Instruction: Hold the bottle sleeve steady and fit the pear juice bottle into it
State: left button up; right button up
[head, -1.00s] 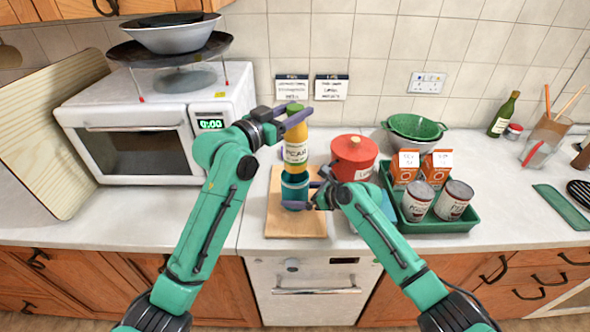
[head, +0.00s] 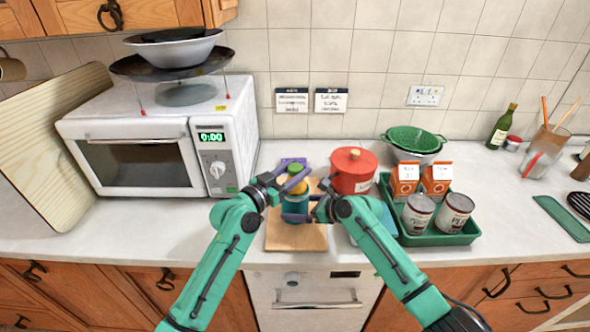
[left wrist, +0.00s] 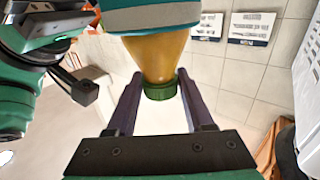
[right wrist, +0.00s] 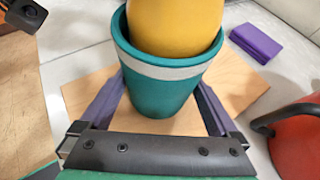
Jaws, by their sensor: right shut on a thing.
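The yellow pear juice bottle (head: 298,188) with its green cap stands inside the teal bottle sleeve (head: 295,206) on the wooden board. In the right wrist view the bottle (right wrist: 174,25) sits within the rim of the sleeve (right wrist: 155,95), which has a grey band. My right gripper (right wrist: 160,90) is shut on the sleeve, one finger on each side. My left gripper (left wrist: 160,80) is open, its fingers apart on either side of the bottle's green cap (left wrist: 161,89). The bottle's lower part is hidden in the sleeve.
A red pot (head: 353,170) stands close to the right of the sleeve. A purple block (right wrist: 257,42) lies behind the board (head: 285,240). A green tray (head: 440,238) with cans and cartons is further right. A microwave (head: 150,150) stands at left.

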pick_arm(q)
jog(key=shift+o, duration=1.1)
jog(key=shift+a+r, duration=0.1)
jog(key=v, duration=1.2)
